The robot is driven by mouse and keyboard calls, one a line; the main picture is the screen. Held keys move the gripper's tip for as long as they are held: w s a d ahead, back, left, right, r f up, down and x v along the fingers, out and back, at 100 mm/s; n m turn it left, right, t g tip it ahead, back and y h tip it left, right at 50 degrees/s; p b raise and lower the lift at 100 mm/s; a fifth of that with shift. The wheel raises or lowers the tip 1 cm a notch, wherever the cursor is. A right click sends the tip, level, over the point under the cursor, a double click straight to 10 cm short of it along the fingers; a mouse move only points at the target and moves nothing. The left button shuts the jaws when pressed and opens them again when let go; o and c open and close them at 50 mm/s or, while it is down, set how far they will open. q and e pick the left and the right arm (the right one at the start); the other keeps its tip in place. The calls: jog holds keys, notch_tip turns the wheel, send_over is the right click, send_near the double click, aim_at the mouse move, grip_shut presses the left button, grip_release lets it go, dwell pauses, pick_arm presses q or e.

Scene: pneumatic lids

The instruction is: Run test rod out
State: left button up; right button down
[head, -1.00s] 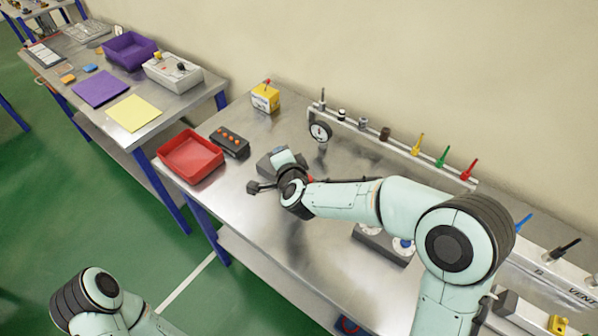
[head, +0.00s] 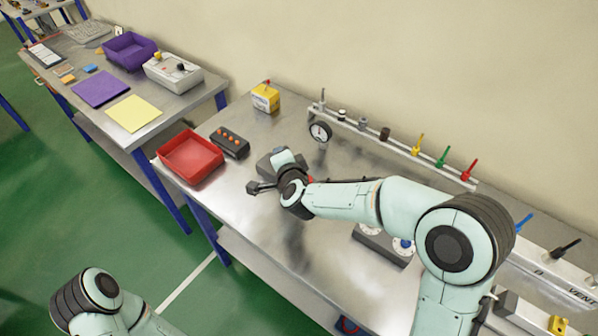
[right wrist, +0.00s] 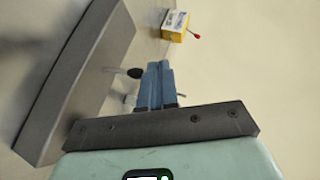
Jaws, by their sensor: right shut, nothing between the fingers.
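No part is clearly recognisable as the test rod. In the right wrist view a grey block (right wrist: 85,85) stands at the left, with a short stem ending in a black knob (right wrist: 135,73) and a thin pale stem (right wrist: 125,98) beside the fingers. My right gripper (right wrist: 157,70) has its blue fingers together and empty, close beside the black knob; whether they touch it I cannot tell. In the head view the right hand (head: 283,157) is over the middle of the metal bench, and the arm hides part of what lies beneath. My left gripper is outside the head view.
A red tray (head: 190,158), a dark box with orange buttons (head: 230,142) and a yellow box with a red lever (head: 265,97) stand left on the bench.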

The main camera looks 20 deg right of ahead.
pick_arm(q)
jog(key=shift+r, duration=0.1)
pick_arm(e)
jog(key=shift+r, duration=0.15)
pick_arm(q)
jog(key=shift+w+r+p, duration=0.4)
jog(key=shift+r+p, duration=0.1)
pick_arm(e)
jog(key=shift+r, duration=0.7)
